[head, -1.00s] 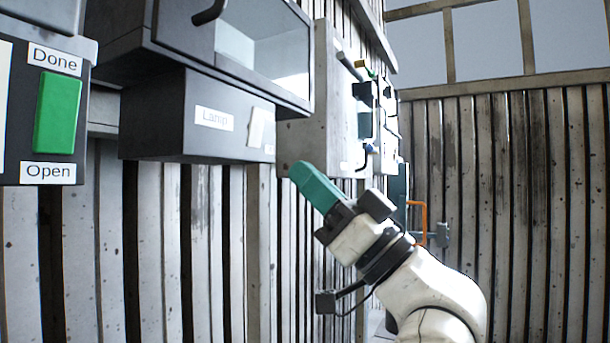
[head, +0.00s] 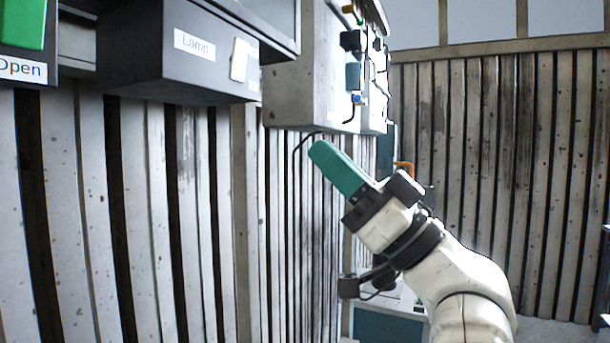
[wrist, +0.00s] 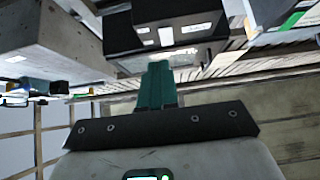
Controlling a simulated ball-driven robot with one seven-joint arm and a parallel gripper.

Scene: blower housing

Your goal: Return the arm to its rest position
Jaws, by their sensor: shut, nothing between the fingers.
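My gripper (head: 318,150) has teal fingers and is at the end of my white arm, right of centre in the head view. Its fingers lie together, shut and empty, pointing up and to the left. It appears in front of the ribbed wall, below the grey cabinet, and I see no contact with anything. In the wrist view the closed teal fingers (wrist: 158,70) point toward a dark box (wrist: 165,35) with white labels.
A dark box labelled "Lamp" (head: 180,50) with a white switch hangs at upper left. A green button (head: 22,22) sits above an "Open" label. A grey cabinet (head: 305,85) with cables is above my gripper. An orange pipe (head: 404,167) shows behind. The lower left front is clear.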

